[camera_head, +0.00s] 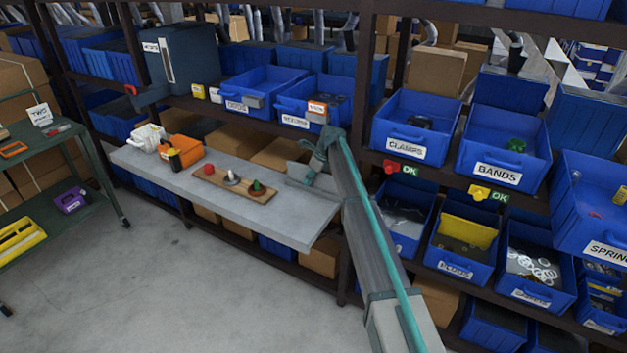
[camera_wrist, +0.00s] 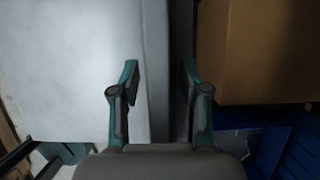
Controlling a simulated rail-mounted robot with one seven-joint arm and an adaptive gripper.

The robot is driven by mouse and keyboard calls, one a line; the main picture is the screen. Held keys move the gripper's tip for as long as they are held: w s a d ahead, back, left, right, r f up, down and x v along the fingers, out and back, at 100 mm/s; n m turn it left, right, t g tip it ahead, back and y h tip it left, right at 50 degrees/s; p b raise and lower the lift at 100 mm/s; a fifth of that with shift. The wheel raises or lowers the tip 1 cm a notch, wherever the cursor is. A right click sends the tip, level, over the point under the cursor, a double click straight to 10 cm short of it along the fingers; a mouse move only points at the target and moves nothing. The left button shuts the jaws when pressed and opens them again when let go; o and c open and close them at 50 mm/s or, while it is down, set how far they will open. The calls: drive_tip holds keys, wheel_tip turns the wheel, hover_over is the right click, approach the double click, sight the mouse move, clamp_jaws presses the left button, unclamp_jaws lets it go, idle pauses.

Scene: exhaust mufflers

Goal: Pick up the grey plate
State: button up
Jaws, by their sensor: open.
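The grey plate (camera_head: 298,171) appears to be the flat grey piece at the right part of the grey table, behind the wooden board. My gripper (camera_head: 312,180) is down beside it and hides part of it. In the wrist view my gripper (camera_wrist: 160,72) is open, with a finger on each side of a grey strip and a dark band. I cannot tell whether the strip is the plate or the table's edge. Nothing is visibly held, and contact cannot be made out.
The grey table (camera_head: 235,208) carries a wooden board (camera_head: 215,183) with red, grey and green knobs, and an orange item (camera_head: 185,150). Blue bins (camera_head: 410,125) fill the shelves behind and right. A cardboard box (camera_wrist: 255,50) lies right of my fingers. The floor in front is clear.

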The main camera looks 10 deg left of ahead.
clamp_jaws()
idle(0.3)
